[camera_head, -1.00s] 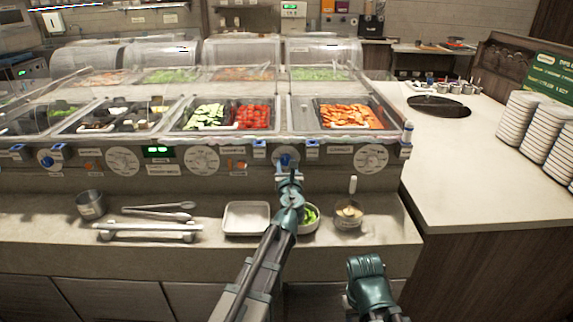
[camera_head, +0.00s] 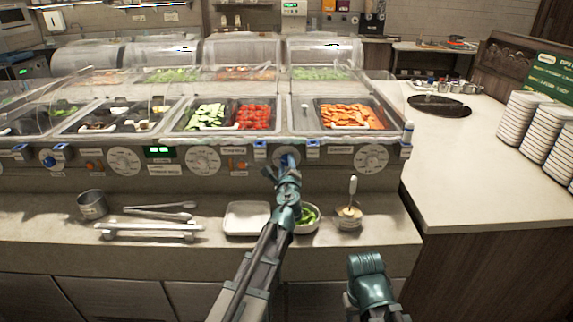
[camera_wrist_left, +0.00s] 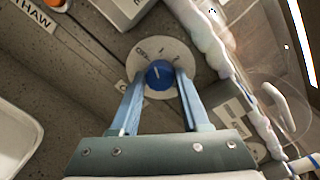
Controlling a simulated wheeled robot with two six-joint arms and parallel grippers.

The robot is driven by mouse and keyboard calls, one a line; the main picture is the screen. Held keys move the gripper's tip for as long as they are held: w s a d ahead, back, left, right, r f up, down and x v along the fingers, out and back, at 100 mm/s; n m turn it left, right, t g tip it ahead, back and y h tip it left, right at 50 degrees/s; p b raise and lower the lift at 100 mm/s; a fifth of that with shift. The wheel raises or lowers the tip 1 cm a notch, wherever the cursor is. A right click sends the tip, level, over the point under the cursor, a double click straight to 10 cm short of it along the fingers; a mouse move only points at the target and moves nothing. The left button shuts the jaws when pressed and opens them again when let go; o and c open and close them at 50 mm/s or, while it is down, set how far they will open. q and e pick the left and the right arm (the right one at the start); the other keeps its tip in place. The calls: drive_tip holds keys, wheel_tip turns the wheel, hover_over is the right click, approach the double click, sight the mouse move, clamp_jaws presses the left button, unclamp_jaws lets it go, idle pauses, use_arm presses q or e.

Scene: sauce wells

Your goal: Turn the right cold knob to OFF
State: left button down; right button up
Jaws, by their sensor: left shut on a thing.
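The right cold knob is blue (camera_head: 288,160) and sits on the counter's front panel, mostly hidden behind my left gripper (camera_head: 284,168) in the head view. In the left wrist view the blue knob (camera_wrist_left: 159,74) is in the centre of a round white dial plate (camera_wrist_left: 176,50). The fingers of my left gripper (camera_wrist_left: 160,84) are shut on it, one on each side. A white mark on the knob points roughly up in that view, and the plate's OFF lettering is up and left of the knob.
White dials (camera_head: 371,159) and (camera_head: 202,160) sit on the panel on either side. Below are a white tray (camera_head: 246,218), a bowl of greens (camera_head: 308,218), a glass bowl with a spoon (camera_head: 349,215) and tongs (camera_head: 160,209). Food pans are above.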

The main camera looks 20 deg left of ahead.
use_arm(q)
drive_tip(key=n, duration=0.4)
drive_tip(key=shift+n, duration=0.3)
drive_tip(key=shift+f+n, duration=0.1)
drive_tip(key=shift+n, duration=0.2)
drive_tip(key=shift+c, duration=1.9)
unclamp_jaws()
drive_tip(key=shift+s, duration=0.1)
